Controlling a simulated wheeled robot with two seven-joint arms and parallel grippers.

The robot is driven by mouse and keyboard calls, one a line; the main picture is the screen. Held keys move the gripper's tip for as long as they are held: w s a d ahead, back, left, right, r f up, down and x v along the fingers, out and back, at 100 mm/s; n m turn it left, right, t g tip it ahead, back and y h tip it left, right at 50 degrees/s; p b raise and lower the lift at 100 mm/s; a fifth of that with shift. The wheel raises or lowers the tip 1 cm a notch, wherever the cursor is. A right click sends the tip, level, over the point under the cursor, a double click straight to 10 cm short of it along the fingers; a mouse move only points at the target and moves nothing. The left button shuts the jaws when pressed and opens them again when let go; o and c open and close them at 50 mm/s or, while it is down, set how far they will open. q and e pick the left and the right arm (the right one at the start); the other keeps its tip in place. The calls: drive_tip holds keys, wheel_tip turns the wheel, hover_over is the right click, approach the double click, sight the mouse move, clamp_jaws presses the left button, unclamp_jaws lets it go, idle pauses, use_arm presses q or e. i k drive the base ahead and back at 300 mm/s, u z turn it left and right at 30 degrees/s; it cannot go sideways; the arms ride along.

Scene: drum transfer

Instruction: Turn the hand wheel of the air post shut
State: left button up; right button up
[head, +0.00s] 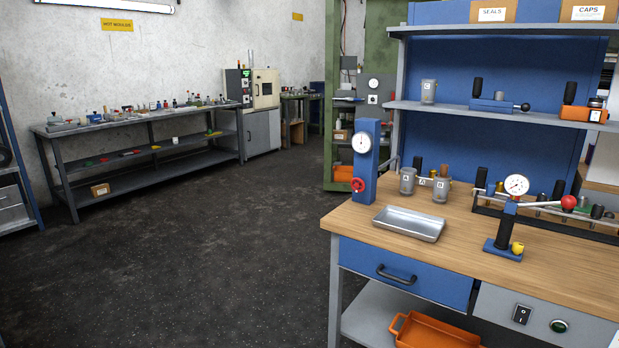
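The air post (365,160) is a blue upright column at the left back of the wooden workbench. It has a round white dial gauge (362,143) near its top. A small red hand wheel (358,185) sits low on its front. The wheel is too small to tell how far it is turned. Neither of my grippers is in the head view.
A metal tray (409,223) lies on the workbench (470,262) in front of the post. Metal cups (407,181) stand right of it. A gauge press (511,215) with a red-knobbed lever stands further right. The dark floor (200,260) left of the bench is clear.

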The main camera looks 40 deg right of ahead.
sight(358, 184)
drive_tip(key=i, duration=2.05)
drive_tip(key=z, duration=1.5)
drive_tip(key=i, duration=1.05)
drive_tip(key=z, duration=0.95)
drive_tip(key=i, duration=0.35)
drive_tip(key=u, duration=0.05)
